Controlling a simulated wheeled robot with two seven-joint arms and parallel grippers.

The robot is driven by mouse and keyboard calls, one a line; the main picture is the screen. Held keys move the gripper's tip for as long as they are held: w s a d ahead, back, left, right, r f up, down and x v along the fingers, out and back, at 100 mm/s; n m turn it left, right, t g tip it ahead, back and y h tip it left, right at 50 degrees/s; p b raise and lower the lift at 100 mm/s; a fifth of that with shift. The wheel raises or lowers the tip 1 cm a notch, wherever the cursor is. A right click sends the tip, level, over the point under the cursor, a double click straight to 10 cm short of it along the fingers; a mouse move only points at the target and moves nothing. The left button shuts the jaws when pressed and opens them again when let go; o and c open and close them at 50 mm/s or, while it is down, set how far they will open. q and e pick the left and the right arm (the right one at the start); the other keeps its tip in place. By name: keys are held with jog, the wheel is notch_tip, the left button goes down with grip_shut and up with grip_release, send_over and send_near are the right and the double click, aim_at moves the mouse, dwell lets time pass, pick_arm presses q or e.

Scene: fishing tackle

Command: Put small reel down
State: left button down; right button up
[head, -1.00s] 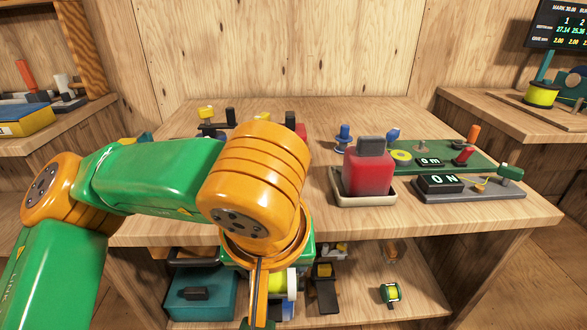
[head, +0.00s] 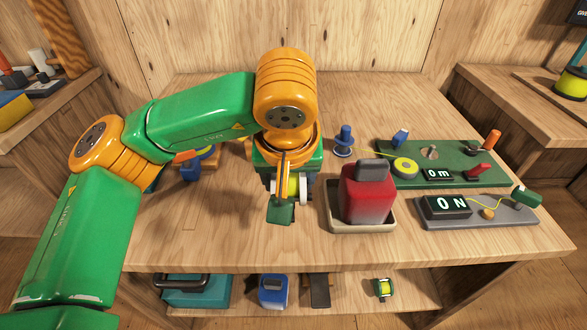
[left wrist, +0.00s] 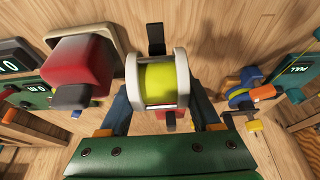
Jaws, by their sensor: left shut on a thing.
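The small reel, a yellow spool in a pale frame, is in my left gripper (head: 290,190). In the left wrist view the reel (left wrist: 163,82) sits between the two blue fingers, which are shut on it. In the head view the reel (head: 289,187) is over the tabletop (head: 230,235), left of the red block-shaped thing; the gripper partly hides it. I cannot tell whether it touches the wood. My right gripper is not in view.
A red container with a grey top (head: 367,195) stands in a cream tray (head: 335,222) close on the right. A blue spool post (head: 344,140), a green board (head: 455,178) and a grey board (head: 478,217) lie farther right. Bare wood is in front and left.

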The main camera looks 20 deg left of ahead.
pick_arm(q)
jog(key=w+a+f, duration=0.1)
jog(key=f, duration=0.1)
jog(key=w+f, duration=0.2)
jog(key=w+a+f, duration=0.1)
jog(key=w+f, duration=0.1)
jog(key=shift+a, duration=0.35)
notch_tip(320, 180, down, 3)
jog(key=shift+w+a+r+p, duration=0.1)
jog(key=shift+r+p, duration=0.05)
jog(key=shift+p, duration=0.35)
jog(key=shift+f, duration=0.35)
jog(key=shift+f+b, duration=0.2)
jog(key=shift+b, duration=0.15)
jog(key=shift+c, duration=0.4)
grip_release()
jog(key=shift+r, duration=0.1)
jog(key=shift+r, duration=0.1)
